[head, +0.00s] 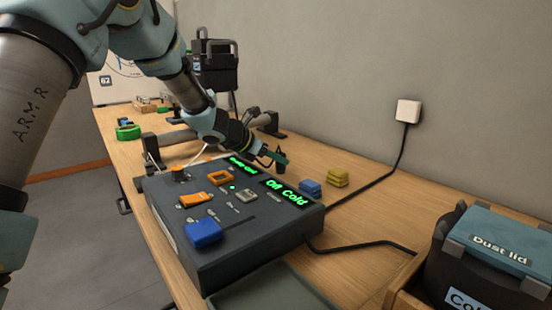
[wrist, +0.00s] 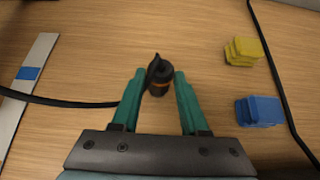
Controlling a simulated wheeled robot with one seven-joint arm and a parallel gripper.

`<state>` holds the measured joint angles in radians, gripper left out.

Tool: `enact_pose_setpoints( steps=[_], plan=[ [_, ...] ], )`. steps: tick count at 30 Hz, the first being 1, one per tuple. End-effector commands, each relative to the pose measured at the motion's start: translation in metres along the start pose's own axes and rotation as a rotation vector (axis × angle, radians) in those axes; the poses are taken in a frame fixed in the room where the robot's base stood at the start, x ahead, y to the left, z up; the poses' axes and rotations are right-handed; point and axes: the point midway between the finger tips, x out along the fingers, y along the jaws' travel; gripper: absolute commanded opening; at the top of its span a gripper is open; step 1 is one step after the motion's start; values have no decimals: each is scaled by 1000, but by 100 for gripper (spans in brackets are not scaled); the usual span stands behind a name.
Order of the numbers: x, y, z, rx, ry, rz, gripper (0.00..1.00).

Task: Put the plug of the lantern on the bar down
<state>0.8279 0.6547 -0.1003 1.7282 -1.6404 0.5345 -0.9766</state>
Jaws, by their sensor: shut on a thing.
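A black cable (wrist: 60,102) runs from the plug's side to the left edge. In the head view, my gripper (head: 274,157) is over the table just behind the control desk, with the dark plug (head: 280,167) at its tips. I cannot tell whether the plug touches the wood. A grey bar (head: 178,138) on dark stands lies behind the desk, partly hidden by my arm. A black lantern (head: 215,66) shows beyond my arm.
The control desk (head: 262,241) has orange and blue fader knobs and green displays. Blue blocks (wrist: 258,111) and yellow blocks (wrist: 243,51) sit right of the plug. A black cable (wrist: 282,90) passes beyond them. A lidded bin (head: 497,240) stands front right. Bare table surrounds the plug.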

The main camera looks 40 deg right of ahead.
Motion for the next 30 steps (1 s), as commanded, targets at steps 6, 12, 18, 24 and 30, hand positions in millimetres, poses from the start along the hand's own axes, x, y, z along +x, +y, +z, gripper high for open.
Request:
enact_pose_setpoints(
  steps=[6, 12, 18, 24, 30],
  plan=[
    [5, 0, -8, -1, 1, -1, 0],
    [6, -1, -11, -3, 7, -2, 50],
    [7, -2, -14, -4, 11, -4, 72],
    [7, -1, -14, -3, 12, -3, 74],
    [2, -1, -8, -2, 13, -2, 74]
  ],
)
